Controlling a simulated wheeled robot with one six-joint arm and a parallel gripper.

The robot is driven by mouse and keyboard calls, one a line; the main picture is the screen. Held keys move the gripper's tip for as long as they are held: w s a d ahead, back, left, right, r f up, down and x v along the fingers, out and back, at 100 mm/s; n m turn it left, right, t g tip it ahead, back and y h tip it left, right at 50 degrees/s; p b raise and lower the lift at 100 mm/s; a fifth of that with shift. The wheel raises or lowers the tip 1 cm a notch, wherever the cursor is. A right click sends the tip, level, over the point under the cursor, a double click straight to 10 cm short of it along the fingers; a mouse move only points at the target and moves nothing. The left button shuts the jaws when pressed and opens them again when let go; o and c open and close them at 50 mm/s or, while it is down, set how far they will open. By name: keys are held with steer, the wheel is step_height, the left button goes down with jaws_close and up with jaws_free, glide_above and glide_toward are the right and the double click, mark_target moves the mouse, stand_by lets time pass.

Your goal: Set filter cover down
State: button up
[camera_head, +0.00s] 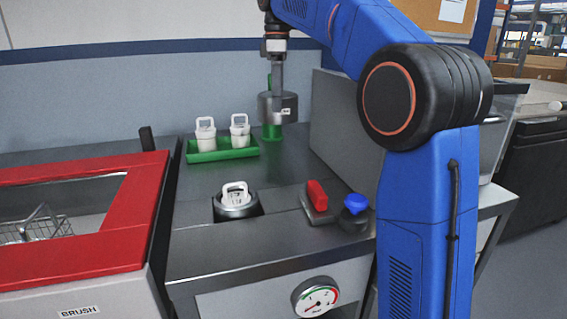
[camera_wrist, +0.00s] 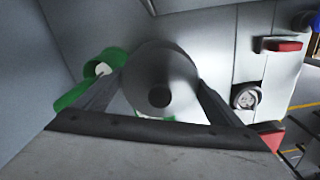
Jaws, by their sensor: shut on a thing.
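My gripper (camera_head: 277,85) is shut on the filter cover (camera_head: 285,108), a dark grey cylinder with a small white label. It holds the cover at the back of the metal bench, at a green stand (camera_head: 271,132) that shows below and behind it. In the wrist view, the cover (camera_wrist: 165,70) is a grey round body with a dark knob between the two fingers of my gripper (camera_wrist: 158,88). Whether the cover rests on the stand or hangs just above or in front of it, I cannot tell. The cover's underside is hidden.
A green tray (camera_head: 222,153) with two white-handled filters stands left of the cover. Another white filter (camera_head: 236,194) sits in a round housing at the front. A red clamp (camera_head: 317,194) and a blue knob (camera_head: 355,203) are to its right. A red-rimmed basin (camera_head: 112,248) is at left.

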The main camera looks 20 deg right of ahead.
step_height(320, 180, down, 10)
steer(key=shift+w+r, duration=0.1)
stand_by(0.4)
steer(key=shift+f, duration=0.2)
steer(key=o, duration=1)
steer(key=shift+r, duration=0.1)
step_height(320, 180, up, 11)
steer(key=shift+w+r, duration=0.1)
steer(key=shift+r, duration=0.45)
